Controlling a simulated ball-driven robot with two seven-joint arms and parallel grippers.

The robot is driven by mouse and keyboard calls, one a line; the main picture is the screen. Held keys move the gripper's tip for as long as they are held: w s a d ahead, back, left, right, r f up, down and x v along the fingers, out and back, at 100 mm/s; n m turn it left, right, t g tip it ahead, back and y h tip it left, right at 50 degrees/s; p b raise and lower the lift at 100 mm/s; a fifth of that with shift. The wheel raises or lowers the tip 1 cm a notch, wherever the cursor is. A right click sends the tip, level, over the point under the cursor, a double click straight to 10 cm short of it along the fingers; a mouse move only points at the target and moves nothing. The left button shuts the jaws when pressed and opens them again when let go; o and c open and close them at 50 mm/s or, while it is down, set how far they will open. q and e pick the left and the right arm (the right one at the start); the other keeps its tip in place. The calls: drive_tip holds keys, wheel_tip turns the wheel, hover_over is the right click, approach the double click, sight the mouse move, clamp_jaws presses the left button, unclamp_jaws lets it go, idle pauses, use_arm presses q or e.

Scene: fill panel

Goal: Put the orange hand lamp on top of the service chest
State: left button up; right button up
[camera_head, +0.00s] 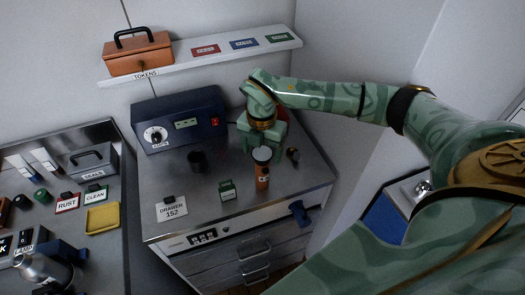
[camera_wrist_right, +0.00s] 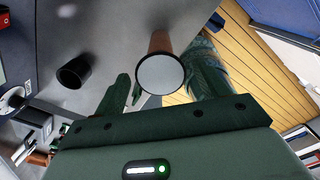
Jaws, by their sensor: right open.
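The orange hand lamp (camera_head: 262,178) stands upright on the steel top of the service chest (camera_head: 235,212), with its pale round end up. My right gripper (camera_head: 262,140) is just behind it, pointing down, and its fingertips are mostly hidden in the head view. In the right wrist view the lamp (camera_wrist_right: 160,74) shows its round face between the two spread fingers of my open right gripper (camera_wrist_right: 160,90). I cannot tell whether either finger touches it. My left gripper is in neither view.
On the chest top are a dark cup (camera_head: 197,161), a green tag (camera_head: 228,190), a "DRAWER 152" card (camera_head: 171,208), a small dark knob (camera_head: 292,154) and a blue box (camera_head: 180,120) at the back. A shelf (camera_head: 215,55) hangs above. A cluttered bench (camera_head: 105,255) stands left.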

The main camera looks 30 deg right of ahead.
wheel_tip(320, 180, up, 9)
drive_tip(key=p, duration=0.6)
drive_tip(key=shift+f, duration=0.15)
